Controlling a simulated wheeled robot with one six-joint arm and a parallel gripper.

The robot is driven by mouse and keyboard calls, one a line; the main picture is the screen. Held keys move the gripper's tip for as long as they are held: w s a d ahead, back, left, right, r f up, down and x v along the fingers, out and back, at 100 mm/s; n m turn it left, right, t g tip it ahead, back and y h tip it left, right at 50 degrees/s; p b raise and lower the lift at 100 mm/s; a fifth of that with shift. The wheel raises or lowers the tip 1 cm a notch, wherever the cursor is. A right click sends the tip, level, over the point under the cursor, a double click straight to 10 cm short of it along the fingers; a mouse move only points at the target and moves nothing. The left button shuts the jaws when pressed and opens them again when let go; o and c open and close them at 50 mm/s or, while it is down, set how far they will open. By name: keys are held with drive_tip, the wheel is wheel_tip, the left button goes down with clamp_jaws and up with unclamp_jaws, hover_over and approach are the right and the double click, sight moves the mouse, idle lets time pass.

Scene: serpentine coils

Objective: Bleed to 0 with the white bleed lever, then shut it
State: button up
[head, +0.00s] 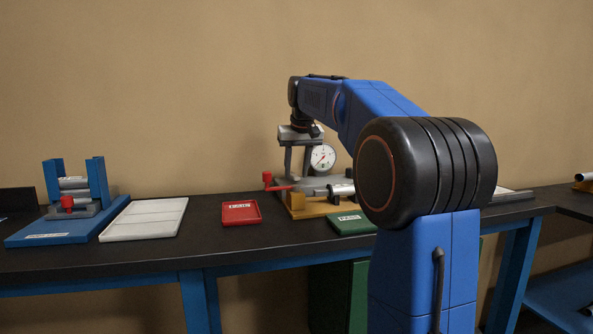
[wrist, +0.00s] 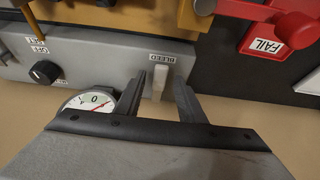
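The white bleed lever (wrist: 159,84) stands out from the grey test rig (wrist: 115,62) beside a BLEED label (wrist: 165,58) in the wrist view. My gripper (wrist: 160,78) is open, with its dark fingers on either side of the lever. A gap shows between the lever and the fingers, mostly on the right. The white pressure gauge (wrist: 94,103) is partly hidden by my gripper; its 0 mark and red needle show, and the needle lies off the 0. The gauge (head: 322,158) also shows in the head view, beside my gripper (head: 297,172); the lever cannot be made out there.
A black knob (wrist: 44,72) with OFF and SET labels is on the rig. A red-handled clamp (head: 277,184) sits on a yellow fixture (head: 310,209). A red FAIL tray (head: 241,213), a green tray (head: 350,223), a white tray (head: 145,219) and a blue stand (head: 50,235) are on the bench.

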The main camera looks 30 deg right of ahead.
clamp_jaws()
drive_tip(key=shift+a, duration=0.1)
drive_tip(key=shift+w+a+m+h, duration=0.2)
drive_tip(key=shift+a+m, duration=0.15)
drive_tip(key=shift+m, duration=0.25)
drive_tip(key=shift+w+a+m+h, duration=0.1)
drive_tip(key=shift+a+m+h, duration=0.1)
drive_tip(key=shift+a+m, duration=0.3)
drive_tip(key=m, duration=0.1)
drive_tip(key=w+a+m, duration=0.1)
drive_tip(key=m+g+h, duration=0.1)
drive_tip(key=shift+w+a+m, duration=0.2)
drive_tip(key=shift+a+m, duration=0.05)
drive_tip(key=shift+m, duration=0.05)
drive_tip(key=w+m, duration=0.1)
drive_tip(key=m, duration=0.1)
drive_tip(key=w+a+m+g+h, duration=0.1)
drive_tip(key=shift+a+m, duration=0.15)
drive_tip(key=shift+m, duration=0.25)
drive_tip(key=shift+w+a+m+g, duration=0.15)
drive_tip(key=shift+w+m+g, duration=0.35)
drive_tip(key=shift+m, duration=0.45)
drive_tip(key=shift+w+a+m+g, duration=0.15)
drive_tip(key=shift+w+m+g, duration=0.15)
drive_tip(key=shift+w+m, duration=0.5)
drive_tip(key=shift+s+m, duration=0.2)
drive_tip(key=shift+m, duration=0.05)
